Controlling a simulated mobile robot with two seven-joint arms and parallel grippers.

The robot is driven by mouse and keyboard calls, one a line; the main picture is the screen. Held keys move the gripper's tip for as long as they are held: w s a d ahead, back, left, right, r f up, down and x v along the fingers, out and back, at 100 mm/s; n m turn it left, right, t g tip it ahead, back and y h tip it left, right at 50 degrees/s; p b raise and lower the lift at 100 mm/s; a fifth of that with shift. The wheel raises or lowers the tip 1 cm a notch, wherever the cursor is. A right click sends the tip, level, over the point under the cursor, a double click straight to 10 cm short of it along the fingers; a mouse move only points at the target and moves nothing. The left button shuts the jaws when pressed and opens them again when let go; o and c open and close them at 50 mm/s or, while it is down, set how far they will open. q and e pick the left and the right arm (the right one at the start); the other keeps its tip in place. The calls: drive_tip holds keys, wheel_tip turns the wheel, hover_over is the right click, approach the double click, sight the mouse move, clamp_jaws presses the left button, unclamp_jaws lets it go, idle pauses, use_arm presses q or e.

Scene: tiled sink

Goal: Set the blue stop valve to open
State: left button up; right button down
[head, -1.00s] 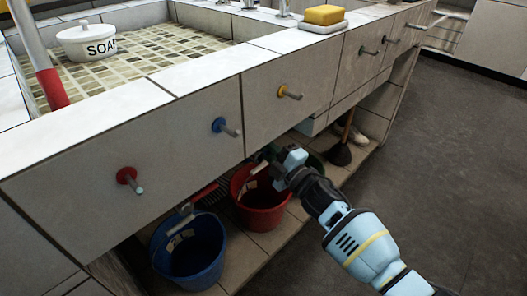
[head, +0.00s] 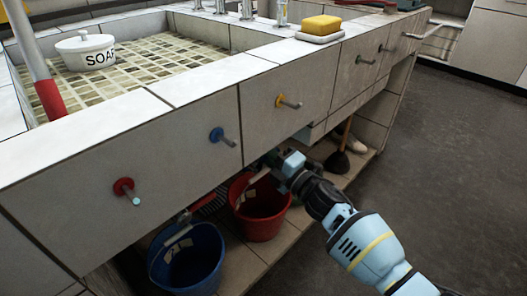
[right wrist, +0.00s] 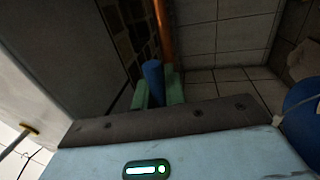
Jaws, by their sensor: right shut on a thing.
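A blue handle (right wrist: 153,75) shows in the right wrist view, between the green fingertips of my right gripper (right wrist: 158,93). It looks like the blue stop valve, and a copper pipe (right wrist: 164,30) runs just beyond it. My right gripper is shut on this handle. In the head view my right gripper (head: 273,159) reaches under the front of the sink, above the red bucket. The valve is hidden there by the sink front and my gripper. How far the valve is turned cannot be told. My left gripper is not in view.
The tiled sink front (head: 160,165) carries pegs with red (head: 123,187), blue (head: 217,135) and yellow (head: 280,101) bases. A blue bucket (head: 187,270) and a red bucket (head: 262,222) stand below. A plunger (head: 337,163) stands farther right. The floor at right is clear.

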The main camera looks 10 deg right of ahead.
drive_tip(key=c, duration=1.5)
unclamp_jaws()
drive_tip(key=shift+o, duration=0.2)
drive_tip(key=shift+s, duration=0.1)
drive_tip(key=p+v, duration=0.2)
drive_tip(key=v, duration=0.5)
drive_tip(key=shift+s+d, duration=0.2)
drive_tip(key=shift+d, duration=0.1)
drive_tip(key=shift+f, duration=0.1)
